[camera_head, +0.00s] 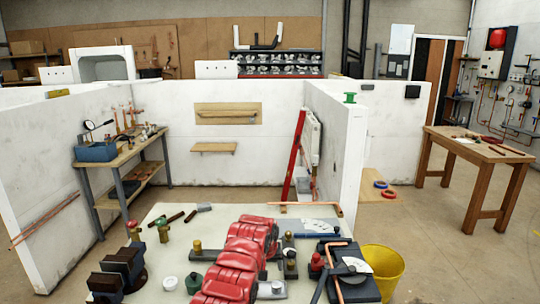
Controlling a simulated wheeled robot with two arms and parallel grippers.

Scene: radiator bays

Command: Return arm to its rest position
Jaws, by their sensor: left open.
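A red, ridged shape with black parts rises from the bottom edge over the middle of the bench. I take it for my left arm, with my left gripper (258,225) at its far end. It shows no object held, and its fingers are hard to make out. The white-topped bench (165,214) lies under it. My right gripper does not show.
A dark vise (118,272) stands at the bench's left. A black tool with a copper pipe (335,262) is at the right, near a yellow bucket (386,268). White walls, a red upright (294,160), a left workbench (125,157) and a right wooden table (470,146) stand beyond.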

